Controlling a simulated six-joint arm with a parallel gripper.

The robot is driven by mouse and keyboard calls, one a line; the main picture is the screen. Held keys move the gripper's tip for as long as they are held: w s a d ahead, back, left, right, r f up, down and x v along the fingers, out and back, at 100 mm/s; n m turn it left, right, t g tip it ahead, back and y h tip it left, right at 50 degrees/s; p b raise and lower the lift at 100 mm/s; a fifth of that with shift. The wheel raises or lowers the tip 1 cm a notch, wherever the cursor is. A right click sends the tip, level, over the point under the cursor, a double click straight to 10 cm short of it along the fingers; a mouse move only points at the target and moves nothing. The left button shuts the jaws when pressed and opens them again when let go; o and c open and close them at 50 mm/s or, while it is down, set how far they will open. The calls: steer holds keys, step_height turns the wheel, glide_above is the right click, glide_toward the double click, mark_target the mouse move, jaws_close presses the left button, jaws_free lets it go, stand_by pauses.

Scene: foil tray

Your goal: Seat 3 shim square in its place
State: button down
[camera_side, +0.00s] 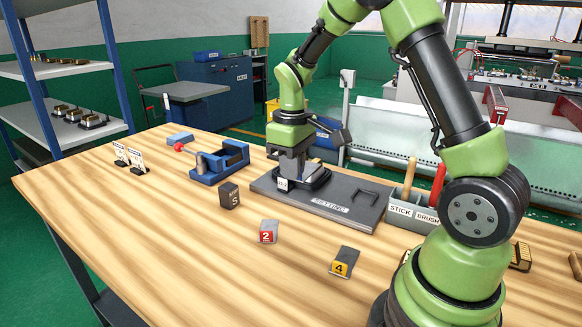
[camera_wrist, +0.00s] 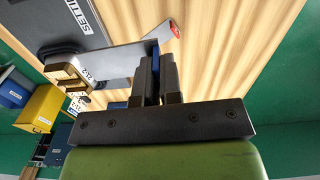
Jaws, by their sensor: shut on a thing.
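My gripper (camera_side: 291,166) points down over the left end of the dark plate lettered SETTING (camera_side: 352,207). The gripper is shut on a small piece, which I take to be the 3 shim; its white label (camera_side: 282,184) shows just below the fingers, too small to read surely. In the wrist view my gripper (camera_wrist: 157,62) has its fingers close together, with a blue sliver beside them, and the SETTING plate (camera_wrist: 68,22) is at upper left. The fingers and the dark round part around the piece hide its lower edge, so I cannot tell if it touches the plate.
Red-labelled block 2 (camera_side: 269,232), yellow-labelled block 4 (camera_side: 344,262) and dark block S (camera_side: 229,196) stand in front. A blue vise (camera_side: 220,163) is left of the plate. A STICK and BRUSH holder (camera_side: 411,214) is at right. The front left table is clear.

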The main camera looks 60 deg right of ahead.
steer(key=d+f, duration=0.1)
steer(key=d, duration=0.1)
steer(key=s+d, duration=0.1)
steer(key=d, duration=0.2)
steer(key=s+d+f, duration=0.1)
steer(key=d, duration=0.2)
steer(key=shift+d+f, duration=0.15)
steer(key=shift+f, duration=0.15)
glide_above(355, 209)
step_height(355, 209, down, 3)
steer(key=shift+m, duration=0.3)
steer(key=shift+f, duration=3.95)
steer(key=shift+f, duration=0.55)
steer(key=c, duration=1.5)
jaws_free()
steer(key=shift+r, duration=0.1)
steer(key=shift+r, duration=2.15)
